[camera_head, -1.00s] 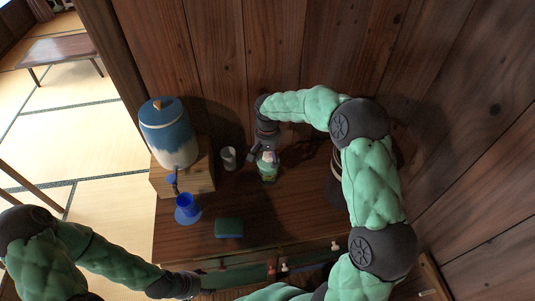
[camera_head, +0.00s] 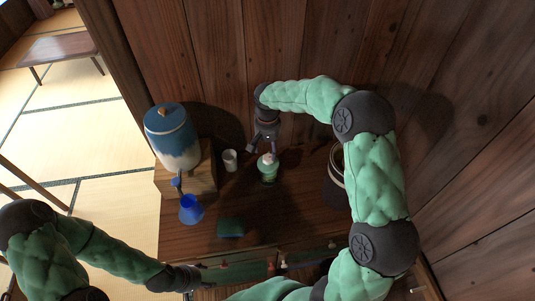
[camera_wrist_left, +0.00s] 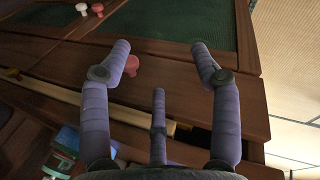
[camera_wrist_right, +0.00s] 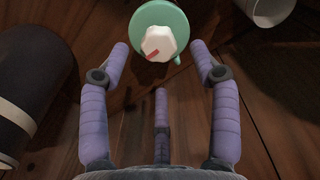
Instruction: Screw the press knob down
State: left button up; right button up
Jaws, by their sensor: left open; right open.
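A green bottle (camera_head: 268,174) with a white press knob (camera_head: 267,158) stands on the wooden counter. My right gripper (camera_head: 265,147) is open just behind the bottle. Its fingers (camera_wrist_right: 158,52) point at the knob, with a fingertip on either side of its near edge in the picture; nothing is held. My left gripper (camera_head: 196,279) is at the counter's front edge. In the left wrist view its fingers (camera_wrist_left: 160,50) are open and empty.
A blue-and-white dispenser (camera_head: 172,137) stands on a wooden box (camera_head: 200,174) at the left. A white cup (camera_head: 230,160), a blue vessel (camera_head: 191,210) and a green sponge-like block (camera_head: 231,228) are nearby. A dark cylindrical container (camera_head: 336,178) stands right of the bottle.

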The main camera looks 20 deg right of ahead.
notch_tip(320, 180, up, 2)
jog(key=shift+r+p, duration=0.1)
jog(key=shift+p, duration=0.45)
dwell(0.6)
